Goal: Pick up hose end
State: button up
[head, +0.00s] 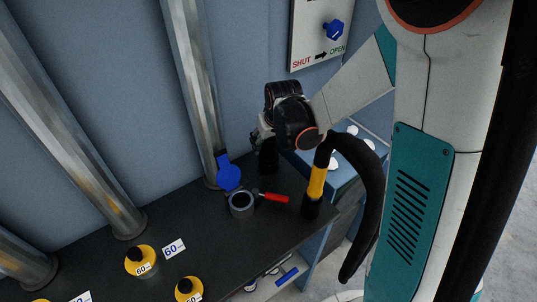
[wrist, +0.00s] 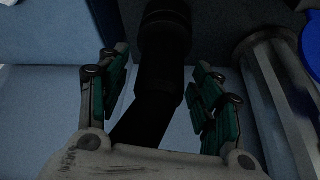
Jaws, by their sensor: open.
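A black hose with a yellow band (head: 317,182) and a dark cuff stands at the right corner of the dark bench top. From there it arches up and hangs down to the right. My gripper (head: 262,143) is at the back of the bench, left of the banded hose and partly hidden by my wrist. In the wrist view its fingers (wrist: 165,105) are open, one each side of a black tubular piece (wrist: 160,85) with a wider ringed part. A dark stub shows below the gripper in the head view (head: 268,160). I cannot tell whether this piece belongs to the hose.
A grey round port (head: 241,205) with a raised blue flap (head: 229,173) and red lever (head: 270,197) sits on the bench (head: 215,240). A metal pipe (head: 195,90) rises behind it. A SHUT/OPEN panel (head: 317,35) is on the wall.

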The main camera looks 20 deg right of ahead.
grip_shut()
jog(key=shift+r, duration=0.1)
